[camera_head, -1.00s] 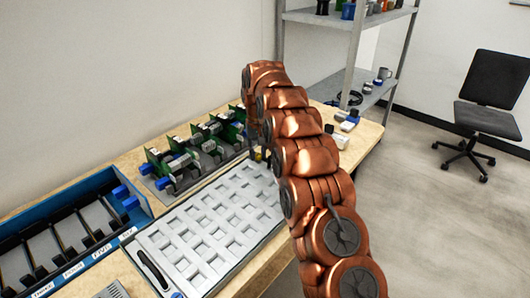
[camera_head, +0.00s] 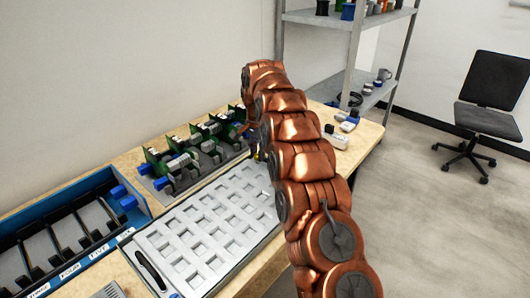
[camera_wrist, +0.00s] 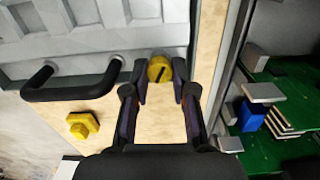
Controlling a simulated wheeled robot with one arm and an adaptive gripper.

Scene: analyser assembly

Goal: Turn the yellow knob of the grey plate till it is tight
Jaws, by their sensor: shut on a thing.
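The yellow knob (camera_wrist: 159,68) shows in the wrist view, round with a dark slot across its face. The fingertips of my gripper (camera_wrist: 160,84) are closed on it from its left and right sides. A second yellow piece with a hexagonal head (camera_wrist: 82,125) lies apart on the wood, to the lower left. The grey plate (camera_head: 207,168) bears green boards beside the white tray in the head view. My copper arm hides most of the gripper and the knob there. I cannot tell how tightly the knob sits.
The white tray (camera_head: 205,232) with square pockets lies close beside the gripper; its dark handle (camera_wrist: 72,92) shows in the wrist view. Green boards (camera_wrist: 285,110) stand close on the right. A blue rack (camera_head: 70,240) is at the left. Small white and blue items (camera_head: 345,120) lie behind the arm.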

